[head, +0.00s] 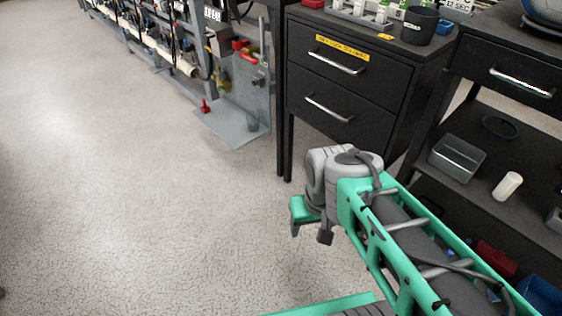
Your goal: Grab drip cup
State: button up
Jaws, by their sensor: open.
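A dark, round, open-topped cup (419,27) stands upright on the top right of the black drawer cabinet; it looks like the drip cup. Its inside is mostly dark. My gripper (310,234) hangs over the floor in front of the cabinet, pointing down. Its two fingertips are apart with nothing between them. The gripper is well below and to the left of the cup and does not touch it.
The black cabinet (349,84) has two drawers with metal handles. A shelf unit on the right holds a grey bin (457,157) and a white cylinder (507,186). Machinery (230,80) stands at the back left. The floor (130,190) on the left is clear.

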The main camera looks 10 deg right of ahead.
aim_at(253, 122)
jog(key=k, duration=0.5)
jog(key=u, duration=0.05)
jog(key=i, duration=1.5)
jog(key=u, duration=1.35)
jog(key=i, duration=0.55)
jog(key=u, duration=0.5)
